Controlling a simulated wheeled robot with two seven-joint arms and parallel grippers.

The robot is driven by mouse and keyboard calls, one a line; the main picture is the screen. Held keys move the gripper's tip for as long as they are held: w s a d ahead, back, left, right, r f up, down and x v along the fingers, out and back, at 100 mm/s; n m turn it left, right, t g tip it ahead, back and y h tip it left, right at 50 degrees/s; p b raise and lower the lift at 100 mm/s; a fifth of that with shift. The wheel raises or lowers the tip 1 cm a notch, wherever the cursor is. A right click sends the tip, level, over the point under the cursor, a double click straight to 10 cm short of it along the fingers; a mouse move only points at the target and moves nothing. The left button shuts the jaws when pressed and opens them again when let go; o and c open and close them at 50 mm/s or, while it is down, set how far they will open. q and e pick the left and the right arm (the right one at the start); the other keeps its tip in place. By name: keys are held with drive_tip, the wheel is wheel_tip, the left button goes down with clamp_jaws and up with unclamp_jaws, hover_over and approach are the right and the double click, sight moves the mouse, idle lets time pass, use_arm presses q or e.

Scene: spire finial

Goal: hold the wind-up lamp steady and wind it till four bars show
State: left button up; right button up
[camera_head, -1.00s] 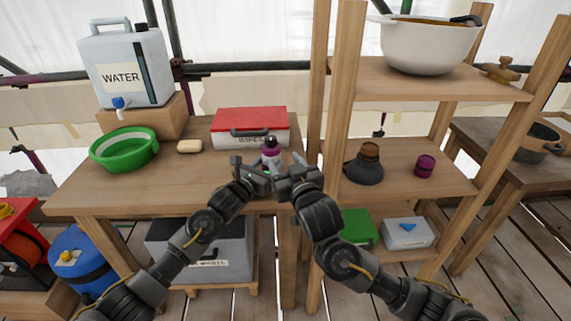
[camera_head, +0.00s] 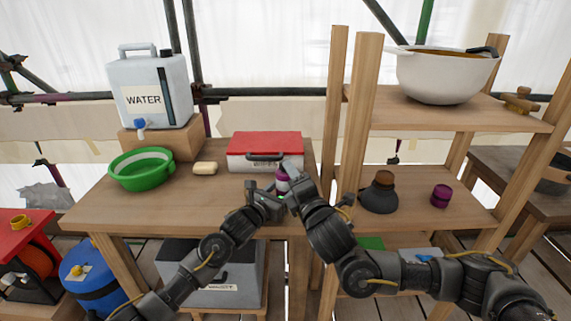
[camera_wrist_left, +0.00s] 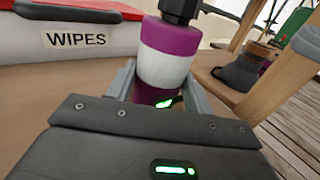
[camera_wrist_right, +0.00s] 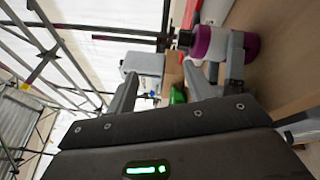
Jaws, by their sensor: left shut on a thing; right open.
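The wind-up lamp (camera_head: 282,182) is a small purple and white cylinder with a black top, upright at the front right of the wooden table. In the left wrist view the lamp (camera_wrist_left: 166,56) stands between the fingers of my left gripper (camera_wrist_left: 160,85), which is shut on it. A green light shows low on its side; I cannot count bars. My right gripper (camera_head: 291,170) is open beside and partly in front of the lamp. In the right wrist view the lamp (camera_wrist_right: 205,44) lies outside the open right fingers (camera_wrist_right: 163,85), toward the upper right.
A red-lidded wipes box (camera_head: 264,150) stands behind the lamp. A green basin (camera_head: 141,170), soap (camera_head: 205,168) and water container (camera_head: 150,88) are farther left. A shelf post (camera_head: 360,130) rises close to my right arm.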

drive_tip(key=w+f+n, duration=0.1)
drive_tip(key=w+n, duration=0.2)
drive_tip(key=n, duration=0.1)
drive_tip(key=w+a+n, duration=0.1)
drive_tip(key=w+n, duration=0.3)
drive_tip(key=w+a+f+n+h, duration=0.1)
drive_tip(key=w+n, duration=0.3)
drive_tip(key=n, duration=0.1)
drive_tip(key=shift+w+f, duration=0.25)
drive_tip(key=shift+f, duration=0.05)
idle(0.3)
drive_tip(key=c, duration=1)
drive_tip(key=shift+o, duration=0.2)
drive_tip(key=m+h, duration=0.1)
drive_tip(key=h, duration=0.1)
drive_tip(key=m+h, duration=0.1)
drive_tip(key=h, duration=0.1)
drive_tip(key=shift+a+m+t, duration=0.15)
drive_tip(key=shift+m+t, duration=0.15)
drive_tip(key=shift+m+h, duration=1)
drive_tip(key=shift+h, duration=0.6)
drive_tip(key=shift+d, duration=0.2)
